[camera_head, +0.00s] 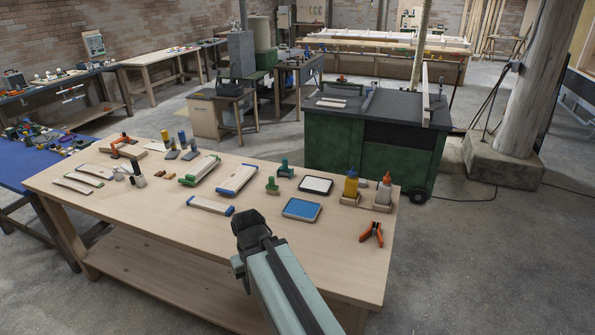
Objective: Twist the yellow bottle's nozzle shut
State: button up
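The yellow bottle (351,186) stands upright near the right end of the wooden workbench (310,262), in a small wooden holder. Its top, with the nozzle, looks blue-grey and small; I cannot tell whether the nozzle is open or shut. My gripper (248,222) is dark and sits at the end of my pale green arm, above the front middle of the bench. It is well to the left of and nearer than the yellow bottle, apart from it. Its fingertips are hard to make out, and I see nothing held in it.
A white bottle with an orange nozzle (384,190) stands just right of the yellow one. Orange-handled pliers (372,233) lie in front. A blue tray (302,209) and a white tray (315,185) lie left of the bottles. A green cabinet (370,145) stands behind.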

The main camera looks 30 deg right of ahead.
aim_at(352, 173)
jog(key=u, duration=0.3)
jog(key=i, duration=1)
jog(key=z, duration=0.1)
